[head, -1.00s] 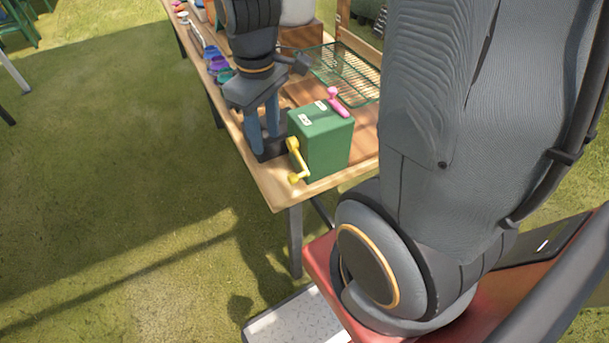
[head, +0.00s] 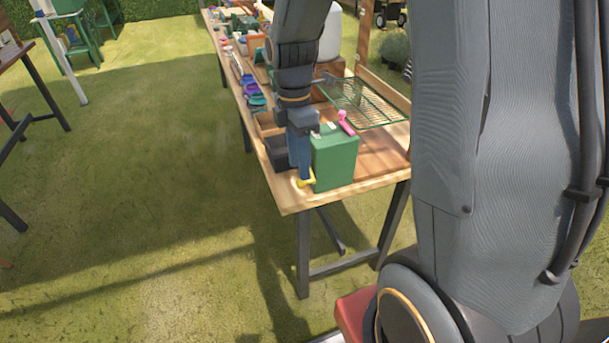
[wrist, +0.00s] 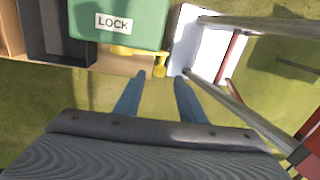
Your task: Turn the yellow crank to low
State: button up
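The yellow crank (head: 307,180) is on the box's side, partly hidden by my gripper (head: 301,172). In the wrist view the yellow crank (wrist: 158,68) shows beyond the fingertips, below the box (wrist: 120,20). A white label on the box reads LOCK. My gripper (wrist: 160,80) has its two blue fingers apart, with nothing seen between them. I cannot tell whether a finger touches the crank.
A dark tray (head: 279,152) sits beside the box on the wooden table (head: 375,174). A green wire rack (head: 365,103) is behind the box. Several coloured items line the table further back. Open grass (head: 150,180) lies to the left.

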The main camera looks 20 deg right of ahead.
jog(key=shift+s+d+f, duration=0.1)
jog(key=shift+s+f, duration=0.05)
jog(key=shift+f, duration=0.95)
jog(key=shift+s+d+f, duration=0.1)
jog(key=shift+f, duration=1)
jog(key=shift+a, duration=0.1)
grip_shut()
jog(key=shift+r+p, duration=0.1)
jog(key=shift+p, duration=0.35)
